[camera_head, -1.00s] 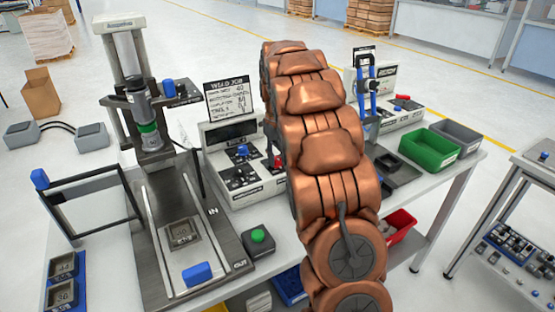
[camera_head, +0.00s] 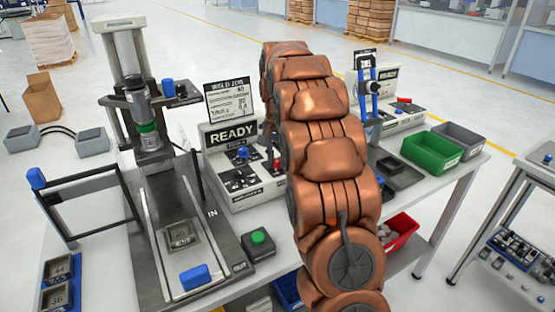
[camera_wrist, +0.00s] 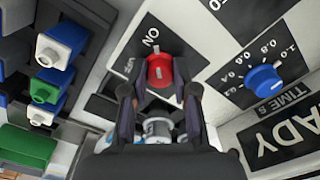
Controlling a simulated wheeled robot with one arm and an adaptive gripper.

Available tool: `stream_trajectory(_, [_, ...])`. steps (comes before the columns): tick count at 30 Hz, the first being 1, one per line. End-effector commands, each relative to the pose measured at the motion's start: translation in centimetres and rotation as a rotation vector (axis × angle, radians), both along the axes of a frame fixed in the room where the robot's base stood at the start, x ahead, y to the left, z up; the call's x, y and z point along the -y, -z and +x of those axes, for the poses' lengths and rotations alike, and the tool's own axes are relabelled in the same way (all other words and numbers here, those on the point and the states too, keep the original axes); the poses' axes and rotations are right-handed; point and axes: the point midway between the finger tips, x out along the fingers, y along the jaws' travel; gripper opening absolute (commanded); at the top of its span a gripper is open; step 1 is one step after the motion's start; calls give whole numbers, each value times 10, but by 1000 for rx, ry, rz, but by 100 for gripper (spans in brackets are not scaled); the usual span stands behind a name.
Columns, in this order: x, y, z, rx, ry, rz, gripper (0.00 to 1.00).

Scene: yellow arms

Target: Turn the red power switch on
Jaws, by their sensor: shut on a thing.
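The red power switch (camera_wrist: 160,70) is a round knob on the welder's control panel, beside an ON label (camera_wrist: 151,40) in the wrist view. My gripper (camera_wrist: 158,88) has one finger on each side of the knob and is shut on it. In the head view a bit of the red switch (camera_head: 277,163) shows beside my copper-coloured arm, which hides most of the gripper. The control box (camera_head: 240,180) has a display (camera_head: 230,134) lit with READY.
A blue time dial (camera_wrist: 264,79) sits close to the switch. A press (camera_head: 140,110) with a green button box (camera_head: 258,240) stands left. Green (camera_head: 432,150) and grey (camera_head: 457,138) bins are at the right of the table.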

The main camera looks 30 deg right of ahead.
Motion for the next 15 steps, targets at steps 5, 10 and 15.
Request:
stream_trajectory(5, [-1, 0, 0, -1, 33, 1, 0])
stream_trajectory(10, [-1, 0, 0, -1, 43, 1, 0])
stream_trajectory(15, [-1, 0, 0, -1, 43, 1, 0])
